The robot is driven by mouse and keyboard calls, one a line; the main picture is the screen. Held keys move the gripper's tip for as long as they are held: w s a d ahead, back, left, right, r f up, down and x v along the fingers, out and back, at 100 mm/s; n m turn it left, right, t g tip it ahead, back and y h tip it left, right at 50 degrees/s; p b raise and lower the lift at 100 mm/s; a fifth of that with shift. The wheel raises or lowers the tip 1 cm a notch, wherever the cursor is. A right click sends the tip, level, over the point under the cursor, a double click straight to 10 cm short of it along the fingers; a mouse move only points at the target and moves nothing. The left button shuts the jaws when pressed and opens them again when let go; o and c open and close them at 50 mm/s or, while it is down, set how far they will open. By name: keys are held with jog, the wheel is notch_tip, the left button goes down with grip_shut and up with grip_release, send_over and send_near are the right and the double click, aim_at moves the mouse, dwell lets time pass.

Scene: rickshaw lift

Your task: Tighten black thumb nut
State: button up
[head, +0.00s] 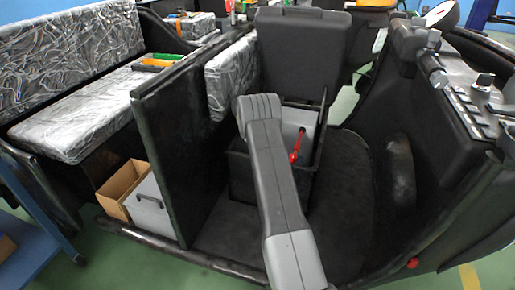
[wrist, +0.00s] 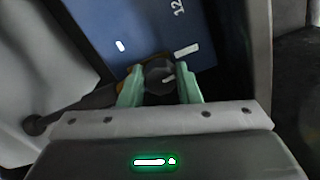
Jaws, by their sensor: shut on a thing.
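The black thumb nut (wrist: 160,79) shows in the wrist view as a dark round knob between the green fingertips of my gripper (wrist: 160,87). My gripper is shut on it, with one finger on each side. The nut sits at the near edge of a blue battery (wrist: 120,32) with white marks on it. An orange-brown piece shows just beside the nut, partly hidden by the fingers. In the head view my arm covers part of the black box, and the nut and gripper are hidden there.
The open black box (head: 240,172) holds a grey part and a red-handled item (head: 296,146). A black partition (head: 185,135) stands to its left. A cardboard box (head: 122,188) and a grey case (head: 152,205) are beyond it. The dashboard (head: 440,90) is at right.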

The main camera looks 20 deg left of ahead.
jog(key=shift+m, duration=0.7)
jog(key=o, duration=1)
notch_tip(320, 180, up, 14)
jog(key=p, duration=0.2)
jog(key=shift+f+p, duration=0.1)
jog(key=shift+p, duration=0.2)
